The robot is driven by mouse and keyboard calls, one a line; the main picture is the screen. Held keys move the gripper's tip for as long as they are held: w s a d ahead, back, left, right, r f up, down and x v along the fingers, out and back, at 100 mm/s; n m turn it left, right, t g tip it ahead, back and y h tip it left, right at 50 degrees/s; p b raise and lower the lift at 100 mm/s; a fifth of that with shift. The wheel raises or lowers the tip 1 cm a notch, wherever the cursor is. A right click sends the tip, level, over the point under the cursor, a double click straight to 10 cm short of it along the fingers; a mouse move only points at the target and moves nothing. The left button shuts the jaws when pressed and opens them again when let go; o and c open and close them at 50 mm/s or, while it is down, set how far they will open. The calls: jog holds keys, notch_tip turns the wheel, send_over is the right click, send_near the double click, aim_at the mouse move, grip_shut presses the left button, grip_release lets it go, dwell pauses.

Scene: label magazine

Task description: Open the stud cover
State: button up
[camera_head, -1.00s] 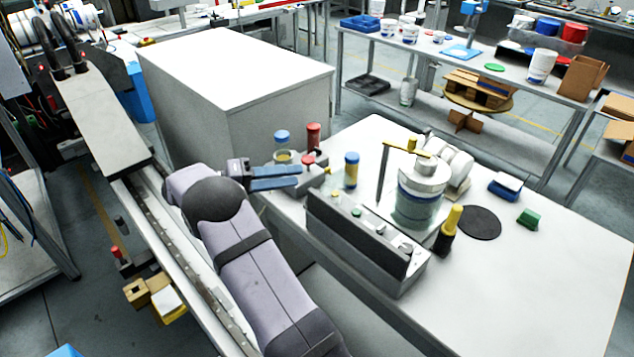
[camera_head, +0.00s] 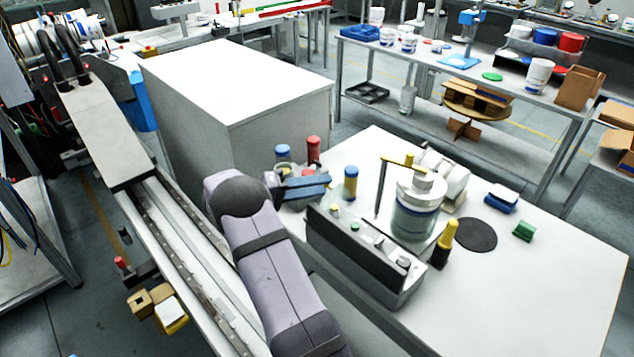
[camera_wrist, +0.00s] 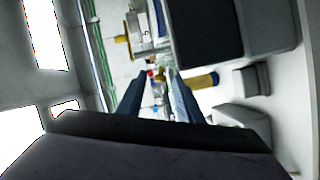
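I cannot tell for certain which part is the stud cover. A long grey unit (camera_head: 385,283) with a dark upright plate (camera_head: 352,248) along its front stands on the white table, with small knobs on top. My gripper (camera_head: 318,186) has two blue fingers and is at the table's left corner, left of and behind that unit, near the small jars. In the wrist view the fingers (camera_wrist: 157,85) are apart with a gap between them. They appear to hold nothing. A dark panel (camera_wrist: 205,28) lies ahead and to the right there. The fingers partly hide the small items behind them.
A blue-capped jar (camera_head: 283,153), a red bottle (camera_head: 313,148) and a yellow, blue-capped bottle (camera_head: 350,184) stand close to my gripper. The table's right front is clear.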

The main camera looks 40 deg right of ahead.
grip_shut()
jog(key=shift+f+b, duration=0.1)
jog(key=shift+b, duration=0.25)
jog(key=shift+w+f+n+h+b, duration=0.75)
jog(key=shift+n+b, duration=0.85)
jog(key=shift+n, duration=0.75)
jog(key=shift+w+f+n+h+b, duration=0.55)
jog(key=shift+n+h+b, duration=0.35)
jog(key=shift+n+b, duration=1.05)
jog(key=shift+w+f+n+h+b, duration=0.5)
jog(key=shift+f+n+h+b, duration=0.55)
jog(key=shift+n, duration=1.65)
jog(key=shift+r, duration=0.25)
